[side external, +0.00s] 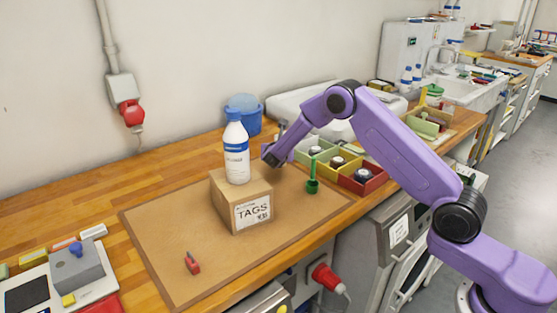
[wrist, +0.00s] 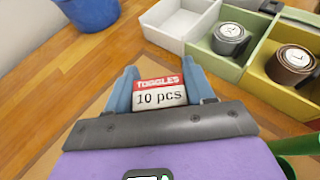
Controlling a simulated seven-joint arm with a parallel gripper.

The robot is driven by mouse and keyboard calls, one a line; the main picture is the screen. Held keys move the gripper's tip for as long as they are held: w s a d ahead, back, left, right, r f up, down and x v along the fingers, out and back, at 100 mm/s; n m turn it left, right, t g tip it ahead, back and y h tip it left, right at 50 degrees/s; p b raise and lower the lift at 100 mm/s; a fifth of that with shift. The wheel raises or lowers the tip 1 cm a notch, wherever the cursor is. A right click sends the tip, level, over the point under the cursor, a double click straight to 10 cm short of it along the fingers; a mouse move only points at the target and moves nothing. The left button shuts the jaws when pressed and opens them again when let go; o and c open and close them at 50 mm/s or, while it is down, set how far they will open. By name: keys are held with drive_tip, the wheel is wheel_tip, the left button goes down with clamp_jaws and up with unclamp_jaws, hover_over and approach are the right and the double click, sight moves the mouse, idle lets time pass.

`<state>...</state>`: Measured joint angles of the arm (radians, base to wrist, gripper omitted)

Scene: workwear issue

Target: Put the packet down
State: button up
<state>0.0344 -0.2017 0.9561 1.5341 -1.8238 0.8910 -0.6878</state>
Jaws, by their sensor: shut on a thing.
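The packet (wrist: 159,96) is a small white block with a red band, marked "TOGGLES 10 pcs". In the wrist view it sits between the two blue-grey fingers of my gripper (wrist: 160,76), which is shut on it. In the side view my gripper (side external: 269,156) is low over the bench, to the right of and behind the cardboard box marked TAGS. The packet cannot be made out there. Whether it touches the surface beneath is unclear.
A white bottle (side external: 236,150) stands on the TAGS box (side external: 228,207), close to my gripper. Bins with rolls (wrist: 230,40) lie to the right, beside a green upright thing (side external: 312,185). A blue tub (side external: 245,113) stands behind. The brown mat's front (side external: 235,262) is mostly clear.

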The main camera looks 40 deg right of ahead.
drive_tip(key=shift+w+f, duration=0.3)
drive_tip(key=shift+f, duration=1.65)
drive_tip(key=shift+f, duration=0.2)
drive_tip(key=o, duration=1)
drive_tip(key=shift+r, duration=0.1)
